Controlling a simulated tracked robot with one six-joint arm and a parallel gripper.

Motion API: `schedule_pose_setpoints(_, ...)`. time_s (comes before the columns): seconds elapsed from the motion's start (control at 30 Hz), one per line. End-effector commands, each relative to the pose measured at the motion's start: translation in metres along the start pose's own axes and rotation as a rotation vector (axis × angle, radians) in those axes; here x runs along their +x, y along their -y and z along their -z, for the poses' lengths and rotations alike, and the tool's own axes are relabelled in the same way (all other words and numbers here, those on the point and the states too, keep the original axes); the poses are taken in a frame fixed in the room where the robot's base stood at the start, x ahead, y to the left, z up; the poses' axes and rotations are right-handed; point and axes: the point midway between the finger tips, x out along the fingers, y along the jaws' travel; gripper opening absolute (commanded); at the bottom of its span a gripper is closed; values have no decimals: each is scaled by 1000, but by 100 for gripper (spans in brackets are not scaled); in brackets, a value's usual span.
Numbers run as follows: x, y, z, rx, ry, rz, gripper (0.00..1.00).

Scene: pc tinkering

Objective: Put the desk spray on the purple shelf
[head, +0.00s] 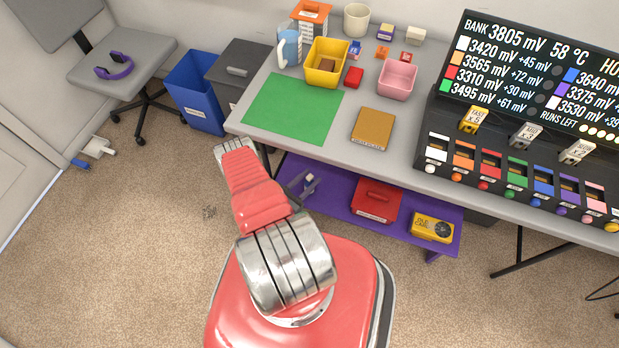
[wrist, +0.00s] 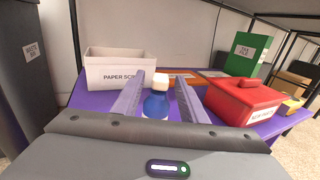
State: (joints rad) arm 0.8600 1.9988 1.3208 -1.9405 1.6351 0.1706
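The desk spray, a small blue bottle with a whitish cap (wrist: 155,104), stands upright and appears to rest on the purple shelf (head: 338,192) under the desk. The shelf also shows in the wrist view (wrist: 85,108). My gripper (wrist: 158,98) is at the shelf with its two fingers apart, one on each side of the bottle. A gap shows between the bottle and the right finger; contact on the left cannot be told. In the head view my gripper (head: 303,186) is partly hidden by my arm, and only a small pale part of the bottle may show.
A white paper scrap box (wrist: 115,70) stands behind left on the shelf. A red toolbox (wrist: 243,100) is close on the right, with a yellow box (head: 432,228) beyond. The desk edge (head: 290,152) overhangs the shelf. A dark bin (wrist: 22,70) is at left.

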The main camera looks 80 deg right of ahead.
Motion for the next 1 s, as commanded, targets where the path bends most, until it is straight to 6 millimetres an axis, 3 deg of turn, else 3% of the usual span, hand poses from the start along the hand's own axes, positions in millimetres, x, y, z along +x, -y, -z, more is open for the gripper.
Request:
schedule_pose_setpoints(0.47, -11, -1, 0, -1, 0, -3, 39)
schedule_pose_setpoints(1.0, -66, -1, 0, 0, 1, -3, 39)
